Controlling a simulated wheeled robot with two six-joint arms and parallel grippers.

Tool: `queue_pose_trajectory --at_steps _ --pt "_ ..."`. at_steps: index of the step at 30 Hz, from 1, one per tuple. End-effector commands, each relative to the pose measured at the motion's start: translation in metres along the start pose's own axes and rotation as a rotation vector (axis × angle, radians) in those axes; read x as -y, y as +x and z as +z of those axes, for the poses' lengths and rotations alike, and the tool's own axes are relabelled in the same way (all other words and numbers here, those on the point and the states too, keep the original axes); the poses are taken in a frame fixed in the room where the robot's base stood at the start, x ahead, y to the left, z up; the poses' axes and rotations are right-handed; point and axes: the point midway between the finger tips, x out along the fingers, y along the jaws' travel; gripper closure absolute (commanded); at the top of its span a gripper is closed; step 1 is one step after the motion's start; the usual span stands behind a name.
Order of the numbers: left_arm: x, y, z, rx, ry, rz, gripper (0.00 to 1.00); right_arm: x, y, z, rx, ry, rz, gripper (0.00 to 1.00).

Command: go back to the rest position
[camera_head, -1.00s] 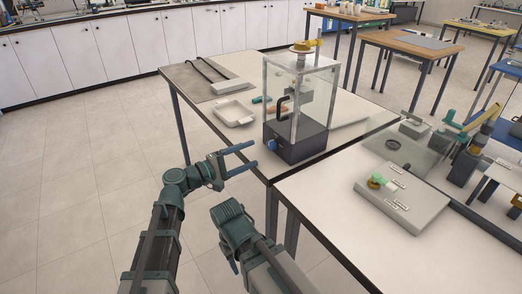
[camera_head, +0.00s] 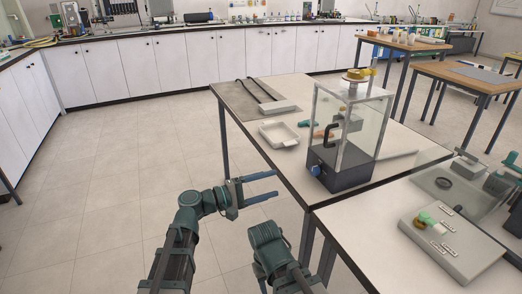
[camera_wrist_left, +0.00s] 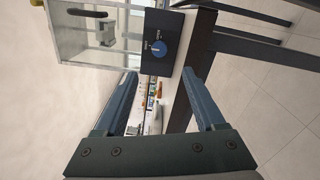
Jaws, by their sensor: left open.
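My left gripper (camera_head: 276,185) is open and empty in the head view. Its two blue-grey fingers point right, at the left edge of the near benches, apart from the clear case. In the left wrist view the fingers (camera_wrist_left: 160,76) are spread with nothing gripped between them. My right arm (camera_head: 268,238) is bent low at the bottom of the head view; its gripper jaws cannot be made out.
A clear case (camera_head: 358,128) with a dark base and blue knob (camera_head: 316,170) stands at the bench corner. The wrist view shows its knob (camera_wrist_left: 158,49) close by. A white tray (camera_head: 279,134) lies behind. A grey board (camera_head: 452,245) is at right. Floor (camera_head: 110,170) at left is clear.

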Motion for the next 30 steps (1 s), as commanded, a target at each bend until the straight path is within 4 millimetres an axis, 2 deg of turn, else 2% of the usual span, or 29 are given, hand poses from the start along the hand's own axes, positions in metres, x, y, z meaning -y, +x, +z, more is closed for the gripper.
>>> queue_pose_trajectory --at_steps 2,4,8,12,15,18,24,30 --pt "0.006 -0.001 0.001 -0.001 0.015 -0.027 0.29 0.0 0.0 0.0 0.0 0.0 0.0 0.5" --pt "0.021 -0.004 0.004 -0.004 0.05 -0.091 0.29 0.0 0.0 0.0 0.0 0.0 0.0 0.5" --pt "0.072 -0.022 0.006 -0.012 0.166 -0.319 0.29 0.0 0.0 0.0 0.0 0.0 0.0 0.5" --pt "0.134 -0.063 0.004 -0.011 0.301 -0.631 0.29 0.0 0.0 0.0 0.0 0.0 0.0 0.5" --pt "0.17 -0.101 0.0 -0.005 0.377 -0.853 0.29 0.0 0.0 0.0 0.0 0.0 0.0 0.5" --pt "0.194 -0.14 -0.004 0.003 0.432 -1.045 0.29 0.0 0.0 0.0 0.0 0.0 0.0 0.5" --pt "0.218 -0.204 -0.008 0.017 0.492 -1.337 0.29 0.0 0.0 0.0 0.0 0.0 0.0 0.5" --pt "0.224 -0.262 -0.009 0.029 0.52 -1.58 0.29 0.0 0.0 0.0 0.0 0.0 0.0 0.5"
